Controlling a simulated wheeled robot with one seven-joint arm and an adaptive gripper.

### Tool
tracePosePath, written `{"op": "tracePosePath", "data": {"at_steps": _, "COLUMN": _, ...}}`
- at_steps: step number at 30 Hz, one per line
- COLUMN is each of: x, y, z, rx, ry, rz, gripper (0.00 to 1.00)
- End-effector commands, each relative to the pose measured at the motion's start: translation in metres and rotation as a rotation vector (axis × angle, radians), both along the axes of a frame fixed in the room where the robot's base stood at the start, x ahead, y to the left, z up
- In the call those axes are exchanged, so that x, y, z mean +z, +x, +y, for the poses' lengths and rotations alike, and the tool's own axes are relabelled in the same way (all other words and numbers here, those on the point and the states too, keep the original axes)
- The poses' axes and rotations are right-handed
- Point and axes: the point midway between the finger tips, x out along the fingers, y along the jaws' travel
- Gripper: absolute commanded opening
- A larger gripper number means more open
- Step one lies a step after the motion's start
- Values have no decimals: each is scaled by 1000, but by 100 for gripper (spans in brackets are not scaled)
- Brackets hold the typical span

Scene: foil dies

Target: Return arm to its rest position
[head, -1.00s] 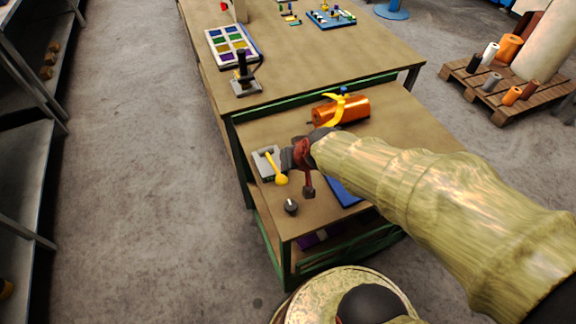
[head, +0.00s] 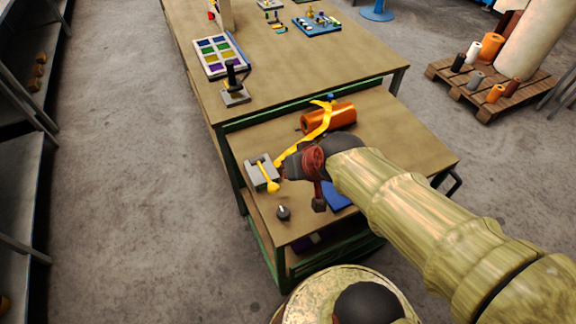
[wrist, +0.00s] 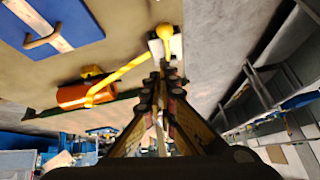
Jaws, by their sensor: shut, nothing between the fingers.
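My arm reaches in from the lower right in the head view, over the small green-framed table. My gripper (head: 287,172) is at its end, shut and empty, just right of a grey block (head: 252,173) with a yellow ball-ended lever (head: 266,178). In the wrist view my gripper's fingertips (wrist: 163,78) come together just below the block and its yellow ball (wrist: 165,31). I cannot tell whether they touch the block. A long yellow strip (head: 318,127) runs from the orange roll (head: 335,115) toward the block, partly beside my gripper.
A small dark knob (head: 283,212) stands near the table's front. A blue board (head: 336,197) is partly hidden by my arm. The larger bench behind holds a tray of coloured squares (head: 222,55) and a black-handled stand (head: 234,85). A pallet (head: 490,90) stands at right. Left floor is clear.

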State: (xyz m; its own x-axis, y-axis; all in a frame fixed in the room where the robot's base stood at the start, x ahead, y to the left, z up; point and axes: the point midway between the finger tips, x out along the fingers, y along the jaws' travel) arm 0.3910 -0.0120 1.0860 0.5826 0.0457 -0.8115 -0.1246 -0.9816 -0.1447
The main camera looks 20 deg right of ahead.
Motion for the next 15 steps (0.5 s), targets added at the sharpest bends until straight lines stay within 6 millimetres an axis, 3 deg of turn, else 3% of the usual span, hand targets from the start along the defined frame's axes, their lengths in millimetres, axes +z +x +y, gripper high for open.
{"op": "tracePosePath", "data": {"at_steps": 11, "x": 0, "y": 0, "z": 0, "rx": -2, "ry": 1, "rz": 0, "gripper": 0}}
{"op": "tracePosePath", "data": {"at_steps": 15, "x": -7, "y": -10, "z": 2, "rx": -5, "ry": 14, "rz": 45, "gripper": 0}}
